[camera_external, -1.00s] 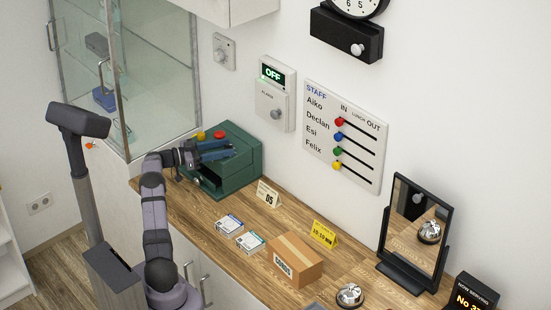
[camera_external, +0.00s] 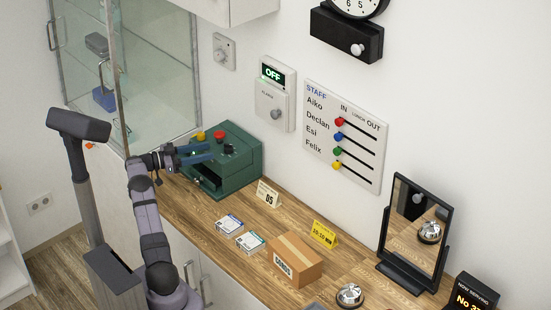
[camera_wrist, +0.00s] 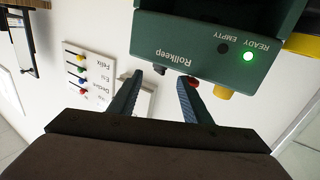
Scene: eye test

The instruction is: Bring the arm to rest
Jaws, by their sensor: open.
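My gripper (camera_external: 211,153) is open, with two blue fingers pointing right across the green Rollkeep box (camera_external: 246,161) in the outside view. Nothing shows between the fingers (camera_wrist: 161,78) in the wrist view. The box stands at the far left end of the wooden counter, with a red button (camera_external: 219,135), a yellow button (camera_external: 200,135) and a dark knob (camera_external: 228,149) on top. In the wrist view, the box (camera_wrist: 205,62) is upside down, its READY light (camera_wrist: 248,57) lit green and its EMPTY light dark. I cannot tell whether a finger touches it.
The counter (camera_external: 200,204) holds a 05 card (camera_external: 268,194), two small packs (camera_external: 240,232), a yellow sign (camera_external: 324,234), a carton (camera_external: 292,262), a bell (camera_external: 350,295) and a mirror (camera_external: 414,235). A glass cabinet (camera_external: 160,70) stands behind my arm. A staff board (camera_external: 345,140) hangs on the wall.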

